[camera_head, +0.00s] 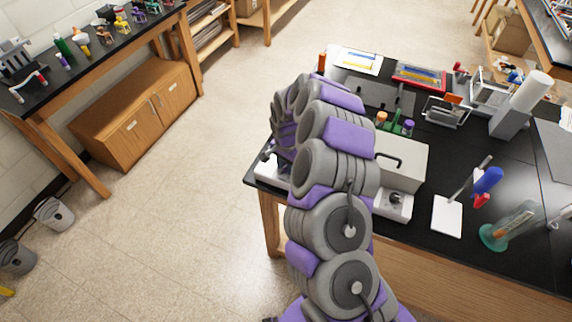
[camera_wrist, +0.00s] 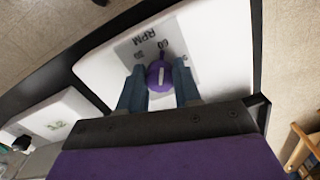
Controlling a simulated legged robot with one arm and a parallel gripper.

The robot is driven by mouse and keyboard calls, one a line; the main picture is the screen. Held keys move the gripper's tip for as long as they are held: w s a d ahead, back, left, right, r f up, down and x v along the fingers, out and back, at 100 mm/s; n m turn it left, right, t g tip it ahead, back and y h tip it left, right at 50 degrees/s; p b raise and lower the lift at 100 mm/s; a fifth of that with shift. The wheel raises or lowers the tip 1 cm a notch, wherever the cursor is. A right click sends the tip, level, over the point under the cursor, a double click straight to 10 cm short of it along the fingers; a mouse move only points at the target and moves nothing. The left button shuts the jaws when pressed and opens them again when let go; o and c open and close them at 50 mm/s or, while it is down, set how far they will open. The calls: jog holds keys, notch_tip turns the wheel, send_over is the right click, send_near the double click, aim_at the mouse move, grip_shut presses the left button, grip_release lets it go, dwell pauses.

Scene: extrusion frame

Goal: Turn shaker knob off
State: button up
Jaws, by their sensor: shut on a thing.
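The pointer line runs roughly up and down in the wrist view. In the head view my arm hides the knob and the gripper, and only a white corner of the shaker (camera_head: 270,166) shows left of the arm.
A grey box with a handle (camera_head: 402,160) and a white unit with a black knob (camera_head: 394,204) stand just right of my arm.

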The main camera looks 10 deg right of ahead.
jog(key=shift+n, duration=0.4)
jog(key=shift+c, duration=0.2)
jog(key=n, duration=0.4)
jog(key=shift+d+n, duration=0.1)
jog(key=shift+n, duration=0.3)
jog(key=n, duration=0.6)
jog(key=shift+n, duration=0.3)
jog(key=n, duration=0.6)
jog(key=shift+d, duration=0.15)
jog(key=n, duration=0.5)
jog(key=shift+w+r+n+b, duration=0.1)
jog(key=shift+w+n+b, duration=0.05)
jog(key=shift+n+b, duration=0.2)
jog(key=o, duration=1.1)
jog(key=shift+c, duration=0.2)
notch_tip(320, 180, up, 17)
jog(key=shift+p, duration=0.35)
